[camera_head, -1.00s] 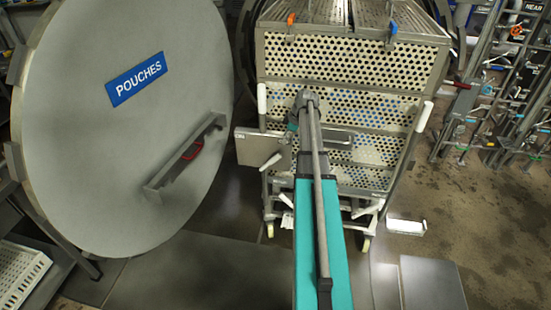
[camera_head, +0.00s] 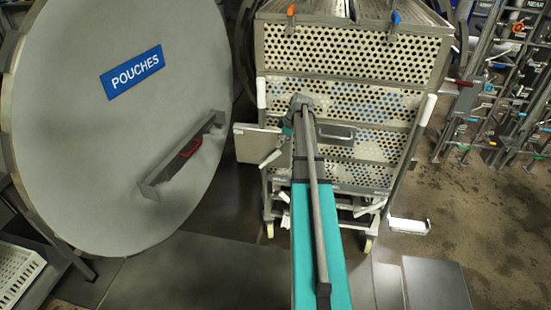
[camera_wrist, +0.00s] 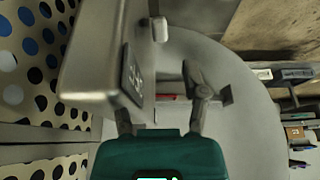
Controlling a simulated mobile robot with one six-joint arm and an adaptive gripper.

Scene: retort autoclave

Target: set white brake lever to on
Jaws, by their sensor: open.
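A short white lever (camera_head: 270,158) sits at the lower edge of a grey metal plate (camera_head: 248,142) on the left front of the perforated trolley; I take it for the brake lever. In the wrist view the plate (camera_wrist: 95,60) fills the upper left, and a white rounded end (camera_wrist: 160,29) shows beside it, probably the lever's. My gripper (camera_wrist: 168,100) is open and empty, with one finger close to the plate's lower edge and the other over the door behind. In the head view my gripper (camera_head: 288,128) is small, just right of the plate, its fingertips unclear.
A large round door (camera_head: 100,110) labelled POUCHES stands open at left, with a red-marked handle (camera_head: 185,152). The perforated trolley (camera_head: 345,60) stands behind my arm, with white side handles. Floor right of the trolley is mostly clear.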

